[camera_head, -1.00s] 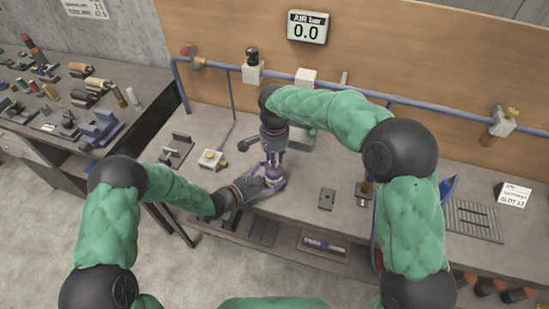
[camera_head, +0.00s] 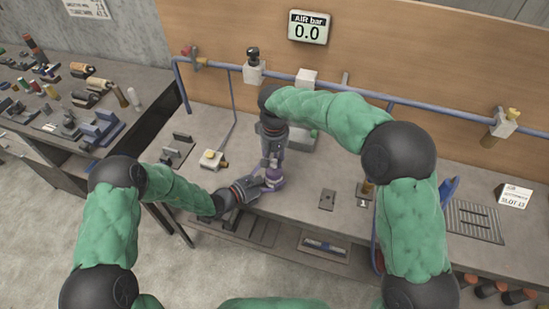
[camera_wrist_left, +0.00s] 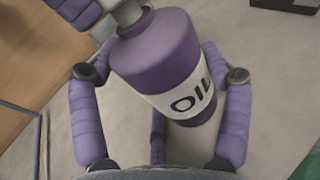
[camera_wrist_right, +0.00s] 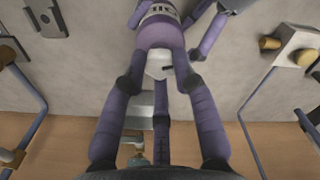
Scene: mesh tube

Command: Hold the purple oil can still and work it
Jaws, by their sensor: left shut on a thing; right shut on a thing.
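The purple oil can (camera_head: 273,177) stands on the bench near its front edge, with a white band reading "OIL" in the left wrist view (camera_wrist_left: 160,65). My left gripper (camera_head: 262,184) comes from the left and is shut around the can's body, a finger on each side. My right gripper (camera_head: 271,163) reaches down from above and is shut on the top of the can, around its pale upper part (camera_wrist_right: 158,62) in the right wrist view. The fingers hide much of the can in the head view.
A small fitting with a yellow knob (camera_head: 210,158) stands left of the can. A dark plate (camera_head: 327,199) lies to the right, then a grate (camera_head: 473,220).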

